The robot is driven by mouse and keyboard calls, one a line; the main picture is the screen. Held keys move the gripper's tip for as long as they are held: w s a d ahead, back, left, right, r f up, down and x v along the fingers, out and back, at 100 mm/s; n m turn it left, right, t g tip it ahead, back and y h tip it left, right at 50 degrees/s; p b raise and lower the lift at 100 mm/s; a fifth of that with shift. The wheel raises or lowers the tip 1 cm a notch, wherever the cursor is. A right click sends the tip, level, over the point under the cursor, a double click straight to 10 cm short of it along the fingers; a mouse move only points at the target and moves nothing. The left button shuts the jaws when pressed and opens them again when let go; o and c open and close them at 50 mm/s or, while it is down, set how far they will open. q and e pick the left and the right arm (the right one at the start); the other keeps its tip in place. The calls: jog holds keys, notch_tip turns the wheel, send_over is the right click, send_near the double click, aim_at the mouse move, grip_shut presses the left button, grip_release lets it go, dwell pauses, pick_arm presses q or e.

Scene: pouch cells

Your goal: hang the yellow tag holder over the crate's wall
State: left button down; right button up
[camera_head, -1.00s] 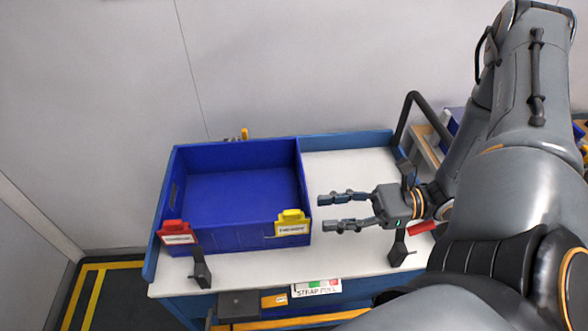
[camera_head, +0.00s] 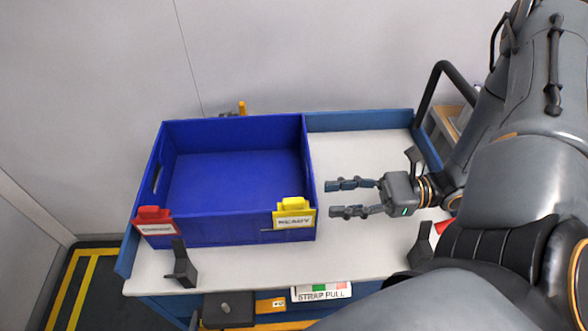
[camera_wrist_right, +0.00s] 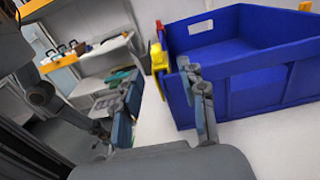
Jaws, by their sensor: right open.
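The yellow tag holder (camera_head: 294,211), with a white label reading READY, sits over the top edge of the front wall of the blue crate (camera_head: 210,231), near its right corner. It also shows in the right wrist view (camera_wrist_right: 158,58), at the near end of the crate (camera_wrist_right: 240,68). My right gripper (camera_head: 331,198) is open and empty, just right of the crate's right wall. Its fingers point left, apart from the tag holder. My left gripper is not in view.
A red tag holder (camera_head: 155,220) hangs on the crate's front wall at the left. Black brackets stand at the table's front edge, left (camera_head: 181,266) and right (camera_head: 421,246). The white tabletop (camera_head: 365,150) is clear right of the crate. The crate looks empty.

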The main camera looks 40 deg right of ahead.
aim_at(303, 199)
jog(key=x, duration=0.7)
jog(key=shift+a, duration=0.35)
jog(key=shift+c, duration=0.4)
grip_shut()
